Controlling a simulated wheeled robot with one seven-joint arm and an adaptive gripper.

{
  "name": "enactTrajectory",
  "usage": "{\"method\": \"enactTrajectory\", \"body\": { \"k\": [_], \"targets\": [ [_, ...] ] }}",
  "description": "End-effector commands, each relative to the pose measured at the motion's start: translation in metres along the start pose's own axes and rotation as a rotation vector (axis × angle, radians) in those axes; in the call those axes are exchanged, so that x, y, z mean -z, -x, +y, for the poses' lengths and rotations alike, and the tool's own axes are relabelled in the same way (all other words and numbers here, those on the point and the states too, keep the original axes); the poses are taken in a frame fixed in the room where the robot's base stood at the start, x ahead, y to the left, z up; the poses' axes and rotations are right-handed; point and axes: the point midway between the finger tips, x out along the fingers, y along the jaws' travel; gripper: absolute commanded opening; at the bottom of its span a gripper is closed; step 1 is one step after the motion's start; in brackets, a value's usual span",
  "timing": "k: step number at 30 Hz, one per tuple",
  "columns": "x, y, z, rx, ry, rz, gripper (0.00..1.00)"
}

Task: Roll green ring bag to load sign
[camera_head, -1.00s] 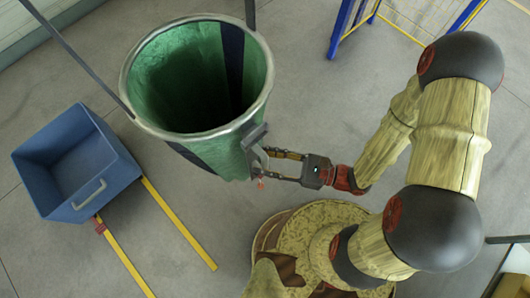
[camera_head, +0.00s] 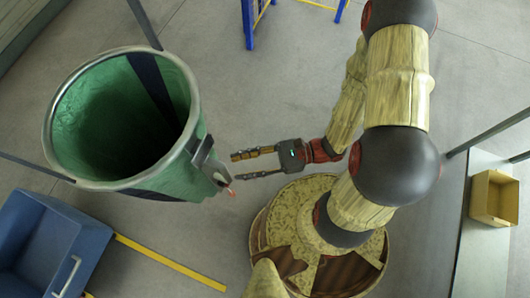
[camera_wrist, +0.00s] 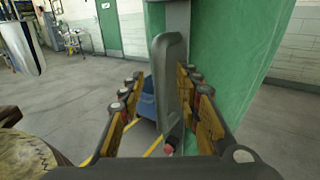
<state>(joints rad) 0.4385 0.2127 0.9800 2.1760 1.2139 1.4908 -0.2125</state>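The green bag (camera_head: 185,115) hangs open from a thick grey ring (camera_head: 52,120) at the left of the head view. Its wall also fills the right of the wrist view (camera_wrist: 238,60). A grey handle (camera_head: 207,160) with a small red tip sticks out from the bag's side. My gripper (camera_head: 234,165) is open and empty, a short gap right of the handle in the head view. In the wrist view the handle (camera_wrist: 168,80) appears between my spread fingers (camera_wrist: 158,105), ahead of them. I cannot make out a load sign.
A blue bin (camera_head: 45,245) stands on the floor at lower left, beside yellow floor strips (camera_head: 170,262). A blue frame (camera_head: 250,25) is at the top. A pale bench (camera_head: 482,250) with a tan box (camera_head: 495,198) is at the right. Open floor lies between.

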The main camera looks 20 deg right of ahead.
Motion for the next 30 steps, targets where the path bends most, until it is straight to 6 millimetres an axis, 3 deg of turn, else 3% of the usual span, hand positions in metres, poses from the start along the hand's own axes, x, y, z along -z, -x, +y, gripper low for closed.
{"method": "enactTrajectory", "body": {
  "k": [15,30],
  "targets": [
    [0.0,0.058,-0.001,0.003,0.0,0.001,0.33],
    [0.0,0.065,0.001,0.0,0.0,0.001,0.33]
  ]
}}
